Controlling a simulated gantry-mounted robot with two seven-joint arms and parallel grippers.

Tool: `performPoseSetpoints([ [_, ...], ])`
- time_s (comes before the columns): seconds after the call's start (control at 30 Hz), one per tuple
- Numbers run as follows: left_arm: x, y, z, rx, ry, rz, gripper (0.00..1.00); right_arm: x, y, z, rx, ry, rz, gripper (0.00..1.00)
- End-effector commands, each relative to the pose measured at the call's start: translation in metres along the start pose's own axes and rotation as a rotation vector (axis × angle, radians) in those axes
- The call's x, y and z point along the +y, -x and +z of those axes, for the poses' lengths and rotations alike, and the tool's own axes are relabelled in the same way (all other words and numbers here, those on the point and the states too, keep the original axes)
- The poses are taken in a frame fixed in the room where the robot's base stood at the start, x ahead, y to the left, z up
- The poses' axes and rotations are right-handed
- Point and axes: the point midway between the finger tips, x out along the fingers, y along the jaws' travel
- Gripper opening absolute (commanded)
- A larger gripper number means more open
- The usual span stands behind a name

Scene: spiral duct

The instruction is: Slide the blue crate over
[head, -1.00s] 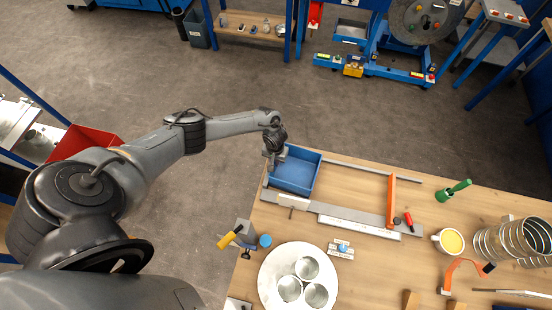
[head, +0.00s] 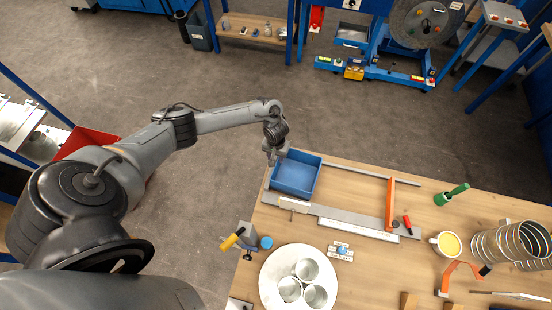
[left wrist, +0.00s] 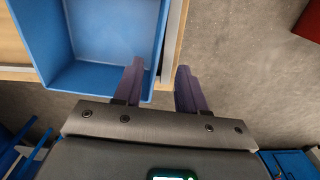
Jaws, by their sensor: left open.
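The blue crate (head: 298,176) is an open, empty box at the far left corner of the wooden table. My left gripper (head: 272,158) is at the crate's far left corner in the head view. In the left wrist view the crate (left wrist: 110,35) fills the upper left. There the left gripper (left wrist: 160,86) is open, with one dark finger over the crate's inside and the other outside its side wall. The wall lies between the fingers; I cannot tell whether either touches it. My right gripper is not in view.
A grey rail (head: 345,219) runs along the crate's near side, and an orange bar (head: 390,203) stands across to the right. Bare table lies between crate and bar. A round white plate (head: 272,283) with metal cups is nearer. A green-handled tool (head: 452,194) lies right.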

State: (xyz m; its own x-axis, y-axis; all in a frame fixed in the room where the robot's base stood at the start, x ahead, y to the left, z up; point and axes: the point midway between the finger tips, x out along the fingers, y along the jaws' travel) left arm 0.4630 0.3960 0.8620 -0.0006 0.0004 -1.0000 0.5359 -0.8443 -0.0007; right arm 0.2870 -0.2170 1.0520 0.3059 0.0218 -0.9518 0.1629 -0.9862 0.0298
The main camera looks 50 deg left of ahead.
Motion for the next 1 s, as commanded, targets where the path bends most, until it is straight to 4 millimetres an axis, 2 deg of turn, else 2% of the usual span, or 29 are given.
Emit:
performPoseSetpoints([
  [0.1, 0.000, 0.019, 0.000, 0.000, -0.001, 0.001, 0.41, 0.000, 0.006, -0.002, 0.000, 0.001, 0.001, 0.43],
  [0.3, 0.000, 0.033, 0.000, 0.000, 0.000, -0.001, 0.41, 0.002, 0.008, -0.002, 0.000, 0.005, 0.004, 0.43],
  [1.0, 0.000, 0.035, 0.001, -0.001, -0.001, -0.001, 0.41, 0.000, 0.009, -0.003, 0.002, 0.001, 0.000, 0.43],
])
